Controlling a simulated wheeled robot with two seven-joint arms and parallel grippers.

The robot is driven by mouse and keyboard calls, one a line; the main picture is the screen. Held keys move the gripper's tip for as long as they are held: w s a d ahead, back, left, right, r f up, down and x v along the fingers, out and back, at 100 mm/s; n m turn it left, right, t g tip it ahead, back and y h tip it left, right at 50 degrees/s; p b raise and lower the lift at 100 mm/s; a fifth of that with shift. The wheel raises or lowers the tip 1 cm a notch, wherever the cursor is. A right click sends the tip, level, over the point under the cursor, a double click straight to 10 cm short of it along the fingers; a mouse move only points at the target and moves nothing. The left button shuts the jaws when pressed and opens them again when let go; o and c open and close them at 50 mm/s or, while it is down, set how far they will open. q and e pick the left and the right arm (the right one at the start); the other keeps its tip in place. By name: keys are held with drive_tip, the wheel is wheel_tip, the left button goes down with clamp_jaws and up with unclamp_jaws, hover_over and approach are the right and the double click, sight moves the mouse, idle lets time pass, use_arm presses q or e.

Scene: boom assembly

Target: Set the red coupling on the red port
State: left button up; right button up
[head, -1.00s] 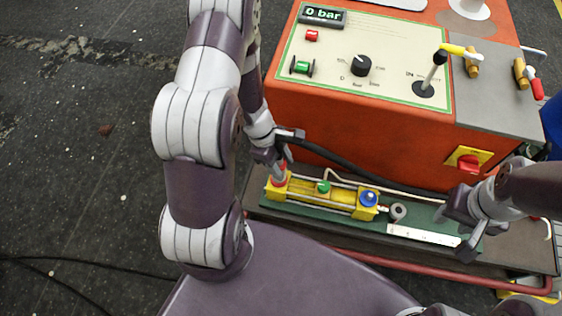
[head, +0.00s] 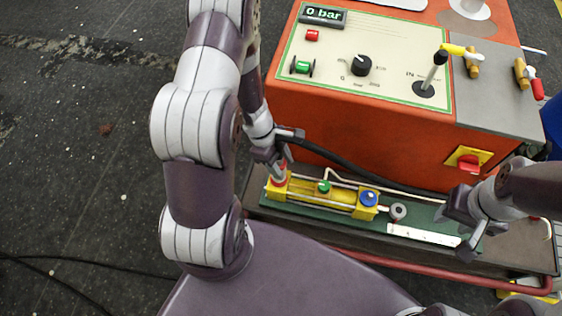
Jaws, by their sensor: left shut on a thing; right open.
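My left gripper (head: 277,163) is shut on the red coupling (head: 279,179) at the left end of the yellow cylinder (head: 340,193). The coupling is at the left yellow end block (head: 276,191), where the red port would be hidden beneath it; I cannot tell whether it is fully seated. A black hose (head: 345,163) runs from the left gripper to the right along the orange cabinet. My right gripper (head: 468,238) is open and empty above the right end of the green base plate.
The cylinder carries a green knob (head: 324,187) and a blue cap (head: 369,197). A white ruler strip (head: 423,235) lies on the green plate (head: 375,226). The orange cabinet (head: 360,128) with its control panel stands behind, and a red rail (head: 420,268) runs in front.

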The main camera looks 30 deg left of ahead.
use_arm(q)
drive_tip(key=shift+f+b, duration=0.6)
drive_tip(key=shift+f, duration=0.1)
drive_tip(key=o, duration=1.1)
drive_tip(key=shift+r, duration=0.1)
drive_tip(key=shift+c, duration=0.2)
drive_tip(key=shift+r, duration=0.1)
drive_tip(key=p+v, duration=1)
drive_tip(key=p, duration=0.1)
drive_tip(key=shift+a+r, duration=0.25)
drive_tip(key=shift+r, duration=0.05)
